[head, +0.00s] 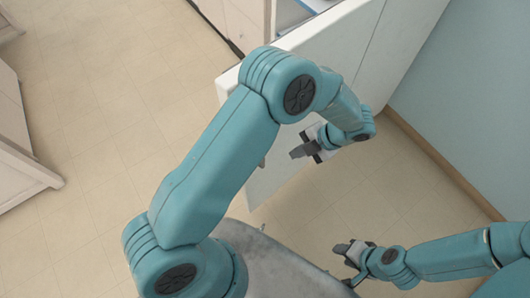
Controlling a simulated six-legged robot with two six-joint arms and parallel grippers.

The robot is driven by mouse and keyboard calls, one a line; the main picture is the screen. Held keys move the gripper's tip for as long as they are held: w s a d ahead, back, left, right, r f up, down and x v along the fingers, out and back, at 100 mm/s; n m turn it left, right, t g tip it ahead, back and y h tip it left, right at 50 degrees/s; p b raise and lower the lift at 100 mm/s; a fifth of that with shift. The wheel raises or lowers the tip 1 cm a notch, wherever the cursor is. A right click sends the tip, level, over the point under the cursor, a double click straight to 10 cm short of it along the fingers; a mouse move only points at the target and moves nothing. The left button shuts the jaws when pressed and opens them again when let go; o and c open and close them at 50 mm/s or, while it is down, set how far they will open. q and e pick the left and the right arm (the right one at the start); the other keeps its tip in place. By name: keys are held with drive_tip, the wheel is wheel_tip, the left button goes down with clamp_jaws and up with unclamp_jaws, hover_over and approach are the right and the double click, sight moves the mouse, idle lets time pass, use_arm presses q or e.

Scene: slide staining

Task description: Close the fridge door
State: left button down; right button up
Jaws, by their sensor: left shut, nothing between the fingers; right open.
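The fridge door (342,38) is a large white panel standing open, running from the middle of the head view to the upper right. A strip of the fridge interior (292,14) shows behind its top edge, so the door is apart from the body there. My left arm crosses in front of the door and hides part of it. My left gripper (298,152) is shut and empty, in front of the door's outer face; I cannot tell whether it touches. My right gripper (345,250) is open and empty, low at the right, away from the door.
A pale blue wall (470,90) with a brown baseboard (440,160) stands at the right, near the door. White cabinets (20,165) stand at the left edge. The tiled floor (110,100) between is clear.

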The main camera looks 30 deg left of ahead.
use_arm(q)
drive_tip(key=a+f+m+p, duration=0.1)
drive_tip(key=a+f+p, duration=0.1)
drive_tip(key=a+f, duration=0.5)
drive_tip(key=shift+s+a+f+y, duration=0.2)
drive_tip(key=shift+s+a+y, duration=0.15)
drive_tip(key=shift+a, duration=0.85)
drive_tip(key=shift+a, duration=0.1)
